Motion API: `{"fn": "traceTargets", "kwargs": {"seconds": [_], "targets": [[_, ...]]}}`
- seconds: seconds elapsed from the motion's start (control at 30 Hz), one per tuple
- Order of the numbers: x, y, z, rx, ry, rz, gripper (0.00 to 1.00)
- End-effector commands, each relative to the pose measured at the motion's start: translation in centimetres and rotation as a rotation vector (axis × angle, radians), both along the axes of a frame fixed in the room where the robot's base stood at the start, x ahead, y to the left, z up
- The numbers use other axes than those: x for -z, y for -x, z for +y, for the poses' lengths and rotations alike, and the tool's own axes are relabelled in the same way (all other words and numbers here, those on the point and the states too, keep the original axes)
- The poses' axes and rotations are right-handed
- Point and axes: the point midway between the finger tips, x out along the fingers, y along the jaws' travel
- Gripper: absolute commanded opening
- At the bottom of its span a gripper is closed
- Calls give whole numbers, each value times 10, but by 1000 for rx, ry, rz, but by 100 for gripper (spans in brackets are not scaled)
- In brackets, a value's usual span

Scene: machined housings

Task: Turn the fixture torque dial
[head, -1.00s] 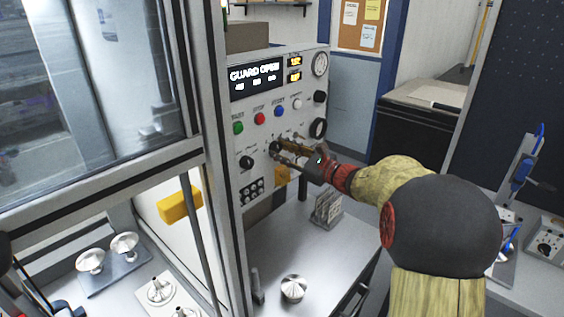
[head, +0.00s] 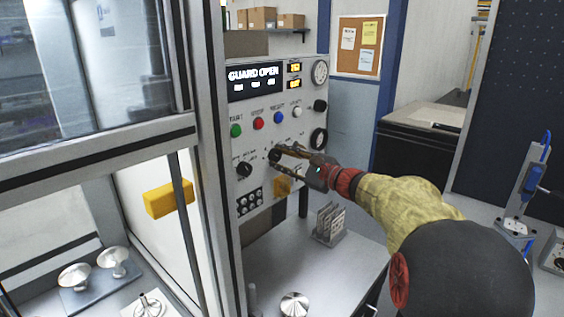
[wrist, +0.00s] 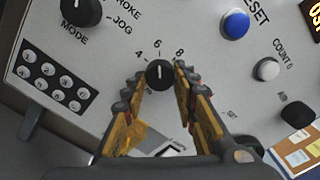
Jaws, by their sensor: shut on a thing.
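The torque dial (wrist: 159,74) is a small black knob with a white pointer line, ringed by the numbers 4, 6 and 8. Its pointer aims near the 6. In the head view the dial (head: 274,155) sits on the grey control panel (head: 265,125), partly hidden by my fingers. My gripper (wrist: 158,76) has a fingertip on each side of the dial and is shut on it. In the head view my gripper (head: 282,158) reaches the panel from the right.
A black MODE knob (wrist: 82,8) and a block of small round sockets (wrist: 55,82) lie left of the dial. A blue RESET button (wrist: 236,24) lies right. A yellow handle (head: 168,198) on the machine guard stands left. A slotted rack (head: 330,223) stands on the bench below.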

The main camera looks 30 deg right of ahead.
Motion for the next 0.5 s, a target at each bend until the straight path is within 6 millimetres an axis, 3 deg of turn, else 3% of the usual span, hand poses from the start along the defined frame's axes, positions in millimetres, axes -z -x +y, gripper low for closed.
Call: {"fn": "traceTargets", "kwargs": {"seconds": [0.2,0.23,0.5], "targets": [[0,0,0,1,-1,1,3],[0,0,0,1,-1,1,29],[0,0,0,0,-1,0,44]]}}
